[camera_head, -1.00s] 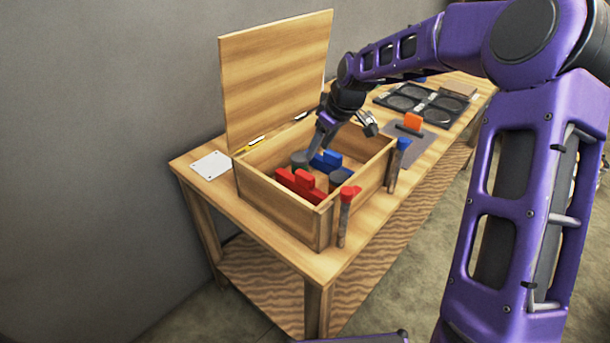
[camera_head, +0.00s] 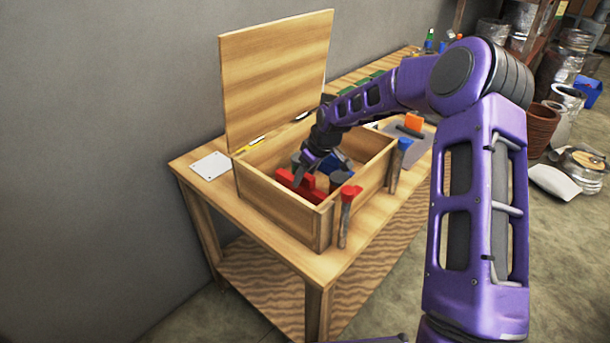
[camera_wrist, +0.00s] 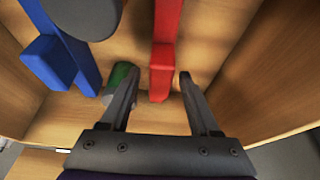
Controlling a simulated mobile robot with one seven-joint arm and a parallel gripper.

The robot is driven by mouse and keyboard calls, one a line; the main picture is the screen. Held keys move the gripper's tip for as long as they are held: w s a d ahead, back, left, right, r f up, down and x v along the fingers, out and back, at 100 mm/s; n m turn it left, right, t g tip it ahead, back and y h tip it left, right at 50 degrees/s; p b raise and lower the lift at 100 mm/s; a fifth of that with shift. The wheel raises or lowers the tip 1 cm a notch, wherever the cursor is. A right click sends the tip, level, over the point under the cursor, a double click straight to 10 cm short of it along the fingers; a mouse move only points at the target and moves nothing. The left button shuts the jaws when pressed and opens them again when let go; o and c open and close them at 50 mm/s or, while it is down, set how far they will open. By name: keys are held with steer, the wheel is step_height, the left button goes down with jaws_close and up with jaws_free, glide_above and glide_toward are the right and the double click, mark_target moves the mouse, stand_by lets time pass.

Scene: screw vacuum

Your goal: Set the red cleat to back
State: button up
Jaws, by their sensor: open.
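The red cleat (camera_head: 306,187) is inside the open wooden box (camera_head: 268,205), on the side of the box near the front edge of the table. In the wrist view the red cleat (camera_wrist: 165,45) runs down from the top edge, its lower end between my fingertips. My gripper (camera_head: 303,178) is down inside the box by the red cleat. In the wrist view my gripper (camera_wrist: 158,80) is open, a finger on each side of the red part. I see a gap on both sides; contact cannot be told. The cleat's far end is cut off.
A blue part (camera_wrist: 62,65) and a grey round piece (camera_wrist: 90,15) lie left of my gripper. A green-topped cylinder (camera_wrist: 122,75) is close to the left finger. Box walls surround the gripper. Red-topped (camera_head: 346,215) and blue-topped (camera_head: 397,165) posts stand outside the box.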

jaws_close()
stand_by(1.3)
